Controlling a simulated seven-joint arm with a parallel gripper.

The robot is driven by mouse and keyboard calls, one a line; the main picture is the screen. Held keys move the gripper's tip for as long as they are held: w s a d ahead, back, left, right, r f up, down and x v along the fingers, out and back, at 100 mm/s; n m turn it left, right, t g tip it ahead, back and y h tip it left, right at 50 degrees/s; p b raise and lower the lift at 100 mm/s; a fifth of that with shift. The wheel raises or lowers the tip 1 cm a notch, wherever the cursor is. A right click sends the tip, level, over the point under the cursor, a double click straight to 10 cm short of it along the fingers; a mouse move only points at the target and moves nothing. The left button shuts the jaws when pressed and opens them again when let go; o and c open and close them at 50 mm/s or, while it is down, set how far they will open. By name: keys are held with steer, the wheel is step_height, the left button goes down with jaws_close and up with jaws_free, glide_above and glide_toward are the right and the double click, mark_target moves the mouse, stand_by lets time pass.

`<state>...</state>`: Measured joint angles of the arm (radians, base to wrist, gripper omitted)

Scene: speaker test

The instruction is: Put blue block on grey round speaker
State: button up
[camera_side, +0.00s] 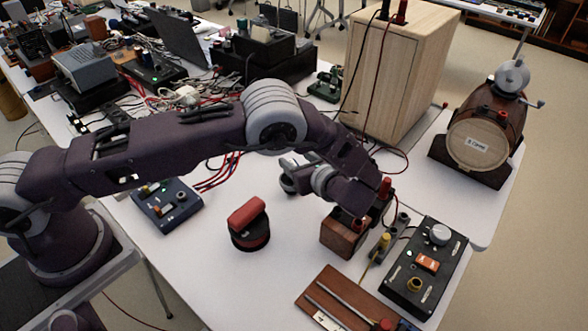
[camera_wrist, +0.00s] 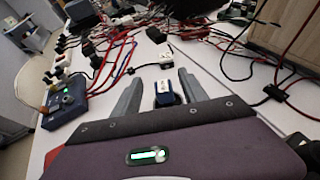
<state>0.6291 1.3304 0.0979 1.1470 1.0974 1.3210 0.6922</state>
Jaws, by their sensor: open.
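My gripper (camera_wrist: 160,76) is open, with its two grey fingers spread apart in the wrist view. A small blue block (camera_wrist: 166,94) with a pale top shows between the fingers; I cannot tell whether either finger touches it. In the side view my wrist hangs over the right middle of the table and hides the fingertips and this block. I cannot clearly make out a grey round speaker. A round dark base (camera_side: 250,240) with a red band stands left of my gripper in the side view, with a red block (camera_side: 247,214) on top.
A brown block (camera_side: 338,238) with red knobs stands just below my wrist, near a black control box (camera_side: 425,268). A blue control box (camera_side: 167,206) stands at left. A wooden cabinet (camera_side: 398,75) and loose cables lie behind. White table is clear around the round base.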

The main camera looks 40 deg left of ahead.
steer(key=s+a+r+n+g+h, duration=0.25)
steer(key=s+r+n, duration=0.25)
steer(key=r, duration=0.5)
steer(key=s+a+r+n+g+h, duration=0.1)
steer(key=s+a+r+n+h, duration=0.2)
steer(key=s+r+n, duration=0.5)
steer(key=s+d+r+n+t+h, duration=0.1)
steer(key=s+r+n+t+h, duration=0.1)
steer(key=s, duration=0.7)
steer(key=s+d+r+n+t+h, duration=0.2)
steer(key=s+r+n+h, duration=0.3)
steer(key=s, duration=0.5)
step_height(320, 180, up, 3)
steer(key=shift+f+n, duration=0.2)
steer(key=shift+n, duration=1)
